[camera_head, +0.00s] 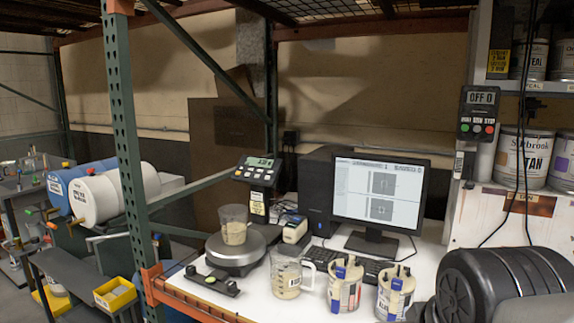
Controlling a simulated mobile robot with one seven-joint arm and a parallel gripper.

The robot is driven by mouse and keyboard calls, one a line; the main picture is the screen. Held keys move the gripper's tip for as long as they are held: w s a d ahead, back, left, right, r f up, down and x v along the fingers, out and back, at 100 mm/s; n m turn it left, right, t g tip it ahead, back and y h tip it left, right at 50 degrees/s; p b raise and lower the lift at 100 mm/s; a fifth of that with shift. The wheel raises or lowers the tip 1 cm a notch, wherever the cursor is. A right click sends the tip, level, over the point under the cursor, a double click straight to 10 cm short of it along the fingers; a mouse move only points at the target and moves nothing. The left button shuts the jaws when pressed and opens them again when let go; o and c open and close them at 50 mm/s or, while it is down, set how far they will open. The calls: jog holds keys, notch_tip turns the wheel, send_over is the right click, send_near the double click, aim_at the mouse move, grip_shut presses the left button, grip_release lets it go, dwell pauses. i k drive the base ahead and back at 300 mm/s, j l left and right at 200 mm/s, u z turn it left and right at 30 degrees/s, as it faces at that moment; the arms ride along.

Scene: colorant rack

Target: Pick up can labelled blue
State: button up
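Two open cans stand side by side near the front of the white worktop: a left can (345,286) and a right can (394,295). Both are pale with worn labels, blue patches and something sticking up at the rim. The lettering on both is too small to read surely, so I cannot tell which is labelled blue. My gripper is not in view. No can is seen being held.
A clear jug (287,274) stands left of the cans, near a scale (235,250) bearing a cup (234,225). A keyboard (368,270) and monitor (380,193) are behind. A black ribbed drum (500,285) crowds the right. Shelf cans include a tan one (523,158).

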aim_at(396, 285)
jog(key=i+j+z, duration=0.25)
jog(key=z, duration=0.15)
jog(key=i+j+z, duration=0.2)
jog(key=j+z, duration=0.25)
jog(key=l, duration=0.1)
